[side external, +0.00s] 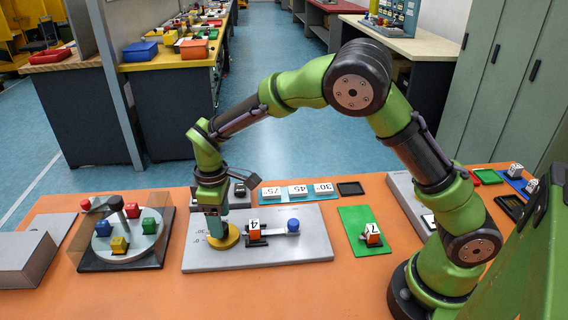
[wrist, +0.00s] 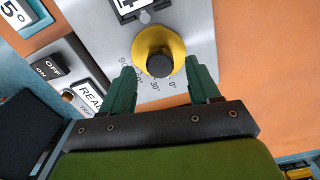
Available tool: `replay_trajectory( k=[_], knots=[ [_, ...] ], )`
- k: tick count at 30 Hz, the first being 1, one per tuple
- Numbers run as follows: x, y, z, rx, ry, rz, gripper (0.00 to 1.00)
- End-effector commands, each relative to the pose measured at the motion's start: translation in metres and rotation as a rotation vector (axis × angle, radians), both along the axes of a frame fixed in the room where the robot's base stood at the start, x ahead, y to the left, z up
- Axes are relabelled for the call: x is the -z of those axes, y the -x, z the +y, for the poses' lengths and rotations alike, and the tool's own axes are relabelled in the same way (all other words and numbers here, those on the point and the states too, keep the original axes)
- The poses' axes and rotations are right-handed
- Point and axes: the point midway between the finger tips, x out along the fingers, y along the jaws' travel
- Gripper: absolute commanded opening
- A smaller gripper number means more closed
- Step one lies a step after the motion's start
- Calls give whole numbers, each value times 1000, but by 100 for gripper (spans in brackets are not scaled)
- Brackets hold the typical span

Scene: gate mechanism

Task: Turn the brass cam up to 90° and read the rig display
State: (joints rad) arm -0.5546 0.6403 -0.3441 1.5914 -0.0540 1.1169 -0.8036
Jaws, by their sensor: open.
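The brass cam (wrist: 158,43) is a yellow disc with a black knob (wrist: 160,65) on the grey plate (wrist: 206,38). Angle marks, with 0° and 30° readable, curve beside it. My gripper (wrist: 159,68) is open, with its green fingertips on either side of the knob and a gap on each side. In the side view my gripper (side external: 216,228) points down over the cam (side external: 226,241) and partly hides it. I cannot tell the cam's angle. A READ label (wrist: 90,96) and an OFF/ON switch (wrist: 47,68) show in the wrist view. No display reading is legible.
On the plate, an orange block marked 4 (side external: 254,231) stands beside a bar with a blue knob (side external: 293,225). Number tiles (side external: 298,190) lie behind. A turntable with coloured cubes (side external: 127,242) is at left, and a green mat (side external: 354,222) with a block is at right.

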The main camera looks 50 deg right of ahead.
Motion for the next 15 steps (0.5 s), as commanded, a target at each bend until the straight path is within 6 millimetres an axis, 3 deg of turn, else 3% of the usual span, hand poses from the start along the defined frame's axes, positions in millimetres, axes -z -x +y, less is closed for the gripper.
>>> replay_trajectory(
  k=[6, 15],
  knots=[
    [23, 0, 0, 0, 0, 0, 61],
    [27, 0, 0, 0, -1, -1, 61]
  ],
)
